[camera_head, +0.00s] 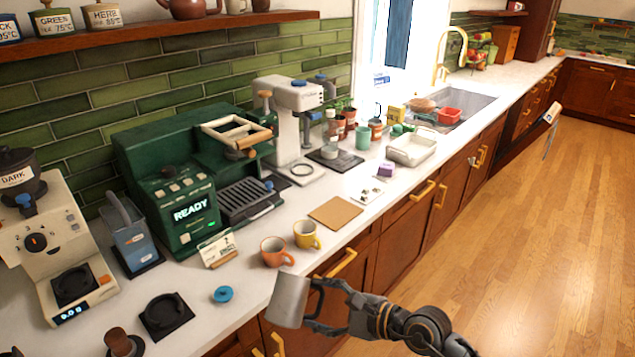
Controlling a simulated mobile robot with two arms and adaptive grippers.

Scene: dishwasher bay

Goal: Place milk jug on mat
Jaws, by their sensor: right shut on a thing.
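The milk jug (289,301) is a plain grey metal vessel at the bottom centre, in front of the counter's front edge. My right gripper (313,302) comes in from the lower right and is shut on the jug's right side. The jug looks a little tilted; its inside is hidden. A flat tan square mat (335,213) lies bare on the white counter, up and to the right of the jug and apart from it. My left gripper is not in view.
An orange cup (275,252) and a yellow cup (306,235) stand between the jug and the tan mat. A blue round lid-like piece (223,294) lies to the left. The green coffee machine (185,190) stands behind. Dark pads (166,315) lie at lower left.

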